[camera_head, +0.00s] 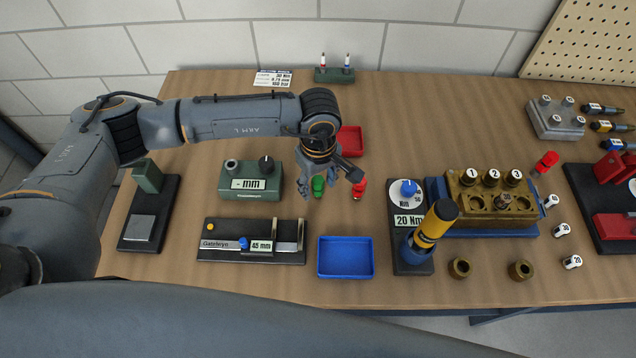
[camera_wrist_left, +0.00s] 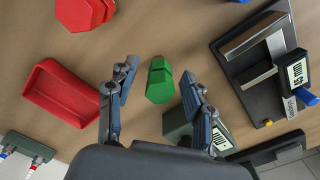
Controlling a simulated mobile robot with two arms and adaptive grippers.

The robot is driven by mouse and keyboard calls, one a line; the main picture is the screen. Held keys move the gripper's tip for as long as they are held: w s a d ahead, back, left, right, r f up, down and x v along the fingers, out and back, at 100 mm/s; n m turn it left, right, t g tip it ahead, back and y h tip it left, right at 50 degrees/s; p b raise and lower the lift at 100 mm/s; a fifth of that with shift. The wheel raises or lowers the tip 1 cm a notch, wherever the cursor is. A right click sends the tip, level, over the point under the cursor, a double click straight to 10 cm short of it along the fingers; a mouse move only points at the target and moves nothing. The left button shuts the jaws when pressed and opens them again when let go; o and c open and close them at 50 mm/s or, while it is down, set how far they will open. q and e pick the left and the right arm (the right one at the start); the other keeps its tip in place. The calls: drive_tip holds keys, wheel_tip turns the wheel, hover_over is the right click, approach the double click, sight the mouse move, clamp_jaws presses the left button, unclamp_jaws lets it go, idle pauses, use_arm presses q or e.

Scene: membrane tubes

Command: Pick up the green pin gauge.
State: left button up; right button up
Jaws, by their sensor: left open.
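The green pin gauge (camera_head: 318,187) is a short faceted piece on the wooden table, right of the green mm device. It also shows in the left wrist view (camera_wrist_left: 159,82), below and between the fingers. My left gripper (camera_head: 333,190) is open and empty above it, with one finger on each side in the wrist view. I cannot tell whether the fingers touch it. In the head view the gripper partly covers the area around the gauge. My right gripper is not in view.
A red pin gauge (camera_head: 359,188) stands close to the right of my left gripper. A red tray (camera_head: 350,141) lies behind and a blue tray (camera_head: 345,272) in front. The green mm device (camera_head: 248,183) and the 45 mm gauge (camera_head: 252,243) are to the left.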

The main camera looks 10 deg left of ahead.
use_arm(q)
drive_tip(key=shift+c, duration=0.4)
clamp_jaws()
drive_tip(key=shift+r+b, duration=0.6)
drive_tip(key=shift+b, duration=0.05)
drive_tip(key=shift+w+r+b, duration=0.1)
drive_tip(key=shift+r+b, duration=0.45)
drive_tip(key=shift+r, duration=0.05)
drive_tip(key=s+d+r+b, duration=0.2)
drive_tip(key=s+r+b, duration=0.2)
drive_tip(key=s+r, duration=0.6)
drive_tip(key=s, duration=0.4)
drive_tip(key=shift+d+r+b, duration=0.35)
